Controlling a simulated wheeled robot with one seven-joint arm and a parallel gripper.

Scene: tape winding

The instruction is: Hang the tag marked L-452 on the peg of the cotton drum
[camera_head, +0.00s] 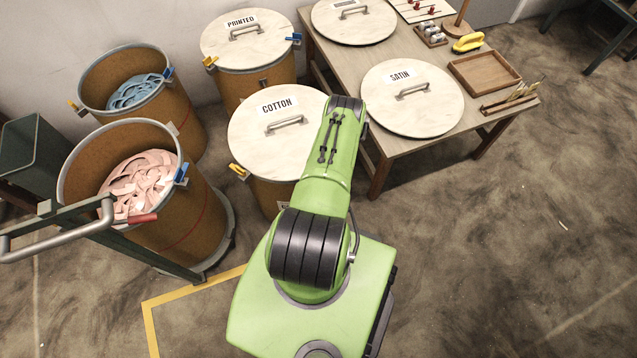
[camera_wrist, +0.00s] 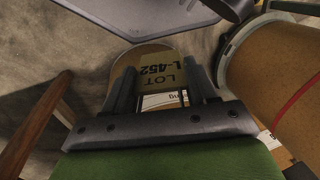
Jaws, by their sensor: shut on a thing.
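The cotton drum (camera_head: 268,190) is a brown drum under a pale round lid (camera_head: 255,135) marked COTTON; the lid is partly covered by my arm in the head view. A yellow latch sits at its left rim. In the wrist view my gripper (camera_wrist: 162,85) is shut on a tan tag (camera_wrist: 165,72), whose text LOT L-452 reads upside down. A white label (camera_wrist: 165,100) shows partly below the tag, between the fingers. A brown curved surface shows just behind the tag. The drum's peg cannot be made out, and my gripper is hidden by my arm in the head view.
Two open drums with pink strips (camera_head: 140,185) and blue strips (camera_head: 138,92) stand at left. The printed drum (camera_head: 250,85) stands behind. A wooden table (camera_head: 440,148) at right bears the SATIN lid (camera_head: 412,105) and a tray (camera_head: 485,72). Floor at lower right is clear.

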